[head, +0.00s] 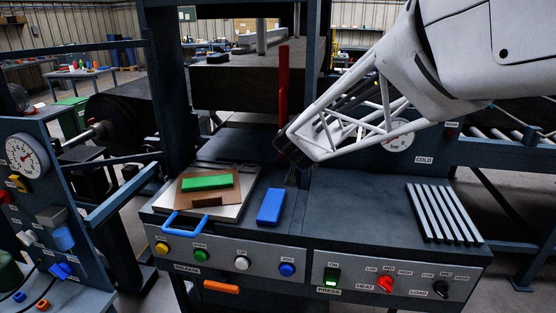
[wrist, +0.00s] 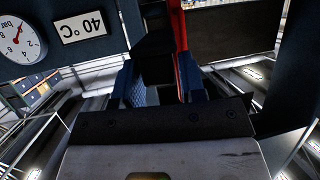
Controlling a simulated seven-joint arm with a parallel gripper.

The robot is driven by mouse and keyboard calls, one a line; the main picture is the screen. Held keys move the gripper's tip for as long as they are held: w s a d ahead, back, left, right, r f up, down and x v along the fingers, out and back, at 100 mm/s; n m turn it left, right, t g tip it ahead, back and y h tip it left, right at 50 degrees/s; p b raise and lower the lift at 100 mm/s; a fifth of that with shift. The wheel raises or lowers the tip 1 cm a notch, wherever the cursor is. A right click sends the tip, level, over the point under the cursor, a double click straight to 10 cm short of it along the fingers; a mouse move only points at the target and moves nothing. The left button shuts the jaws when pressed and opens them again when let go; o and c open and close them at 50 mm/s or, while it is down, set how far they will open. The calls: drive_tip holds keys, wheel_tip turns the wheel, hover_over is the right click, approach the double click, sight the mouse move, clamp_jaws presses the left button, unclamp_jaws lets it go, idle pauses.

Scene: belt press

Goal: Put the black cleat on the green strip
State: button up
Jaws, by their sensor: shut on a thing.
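The green strip (head: 207,183) lies on a brown piece (head: 182,197) on the light plate at the left of the press bench. A small dark bar, which looks like the black cleat (head: 207,203), lies just in front of the green strip. My gripper (head: 288,160) is right of the plate, above the bench. In the wrist view my gripper (wrist: 160,85) has blue fingers close around a red lever (wrist: 179,28), which also stands upright in the head view (head: 284,85). The exact contact is dark and partly hidden.
A blue block (head: 270,206) lies right of the plate, which has a blue handle (head: 184,223). A ribbed rack (head: 445,213) is at the right. The press block (head: 247,80) hangs above the bench at the back. Buttons and knobs line the front panel.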

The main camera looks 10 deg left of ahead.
drive_tip(key=w+a+f+m+h, duration=0.1)
drive_tip(key=w+a+f, duration=0.1)
drive_tip(key=a, duration=1.3)
drive_tip(key=m+h, duration=0.1)
drive_tip(key=h, duration=0.1)
hover_over(208, 183)
drive_tip(key=s, duration=0.3)
drive_tip(key=f, duration=0.4)
drive_tip(key=shift+a+f, duration=0.4)
drive_tip(key=shift+f, duration=2)
drive_tip(key=shift+f, duration=2)
